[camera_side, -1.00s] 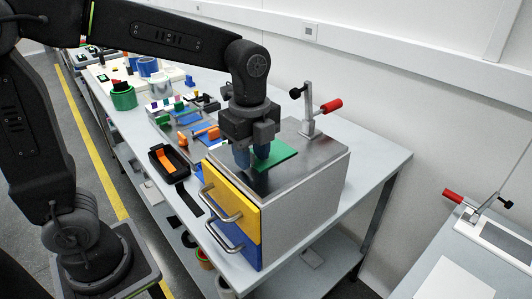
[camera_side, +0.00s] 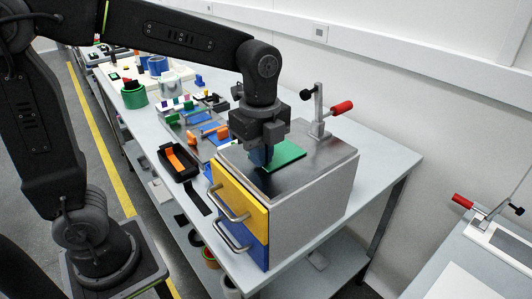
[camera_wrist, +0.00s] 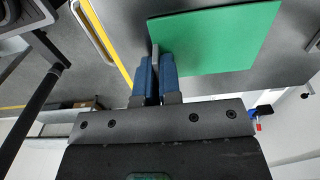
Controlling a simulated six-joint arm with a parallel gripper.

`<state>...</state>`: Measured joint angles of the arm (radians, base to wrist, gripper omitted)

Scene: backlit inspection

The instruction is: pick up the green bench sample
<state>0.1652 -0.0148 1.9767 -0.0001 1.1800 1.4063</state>
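The green bench sample (camera_side: 284,155) is a flat green plate on the dark top of a box with drawers. It fills the upper right of the wrist view (camera_wrist: 215,40). My gripper (camera_side: 263,158) points down at the sample's left edge. In the wrist view its two blue fingers (camera_wrist: 156,78) are close together with a narrow gap, just left of the plate's near corner. A thin grey strip shows between and beyond the fingertips. I cannot tell what it is or whether the fingers press on anything.
The box has a yellow drawer (camera_side: 238,200) and a blue drawer (camera_side: 240,243) with metal handles. A toggle clamp with a red handle (camera_side: 341,107) stands behind the sample. A black tray (camera_side: 178,162) and several small parts lie left of the box.

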